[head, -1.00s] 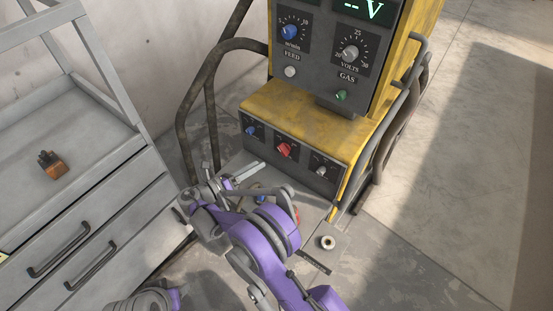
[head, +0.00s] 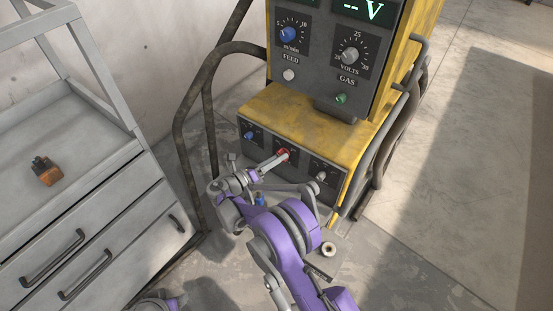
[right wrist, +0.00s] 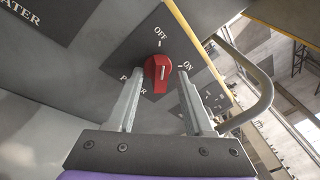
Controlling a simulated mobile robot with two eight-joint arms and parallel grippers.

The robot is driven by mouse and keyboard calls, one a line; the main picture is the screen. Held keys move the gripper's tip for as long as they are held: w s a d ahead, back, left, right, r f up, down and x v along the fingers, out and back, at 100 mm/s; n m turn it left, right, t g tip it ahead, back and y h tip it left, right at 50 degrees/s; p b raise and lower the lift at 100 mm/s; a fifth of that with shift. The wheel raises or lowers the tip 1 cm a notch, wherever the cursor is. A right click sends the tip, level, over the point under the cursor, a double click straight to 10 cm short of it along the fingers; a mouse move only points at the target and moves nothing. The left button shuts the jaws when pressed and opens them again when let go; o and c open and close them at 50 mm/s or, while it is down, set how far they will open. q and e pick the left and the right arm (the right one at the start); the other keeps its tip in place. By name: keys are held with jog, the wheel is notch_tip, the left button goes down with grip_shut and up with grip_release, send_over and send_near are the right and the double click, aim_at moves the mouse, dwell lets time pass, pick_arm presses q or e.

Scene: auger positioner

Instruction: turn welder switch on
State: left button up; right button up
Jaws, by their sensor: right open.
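The yellow and grey welder (head: 300,115) stands in the middle of the head view. Its red power switch (head: 283,154) is on the lower front panel, partly covered by my right gripper (head: 278,160). In the right wrist view, the red switch knob (right wrist: 158,73) sits between the two open fingers of my right gripper (right wrist: 161,78). OFF is printed above the knob and ON to its right; the knob's white mark runs roughly up and down, toward OFF. I cannot tell whether either finger touches the knob.
A blue knob (head: 249,135) and a grey knob (head: 321,176) flank the red switch. Bent metal rails (head: 180,140) border the welder. A grey drawer cabinet (head: 100,215) stands at left with a small orange-brown object (head: 46,174) on top. Floor at right is clear.

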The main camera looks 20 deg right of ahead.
grip_shut()
jog(key=shift+m, duration=0.3)
dwell(0.3)
jog(key=shift+s+d+r+m+t+y+p, duration=0.1)
jog(key=shift+m+t+y, duration=0.55)
jog(key=shift+m, duration=1.7)
jog(key=shift+s+r+m+t+y+p, duration=0.15)
jog(key=shift+m+y, duration=0.85)
jog(key=shift+m, duration=1.4)
jog(key=shift+d+r+m+t+y+p, duration=0.1)
jog(key=shift+m+t+y, duration=0.55)
jog(key=shift+m, duration=1.7)
jog(key=shift+g, duration=0.25)
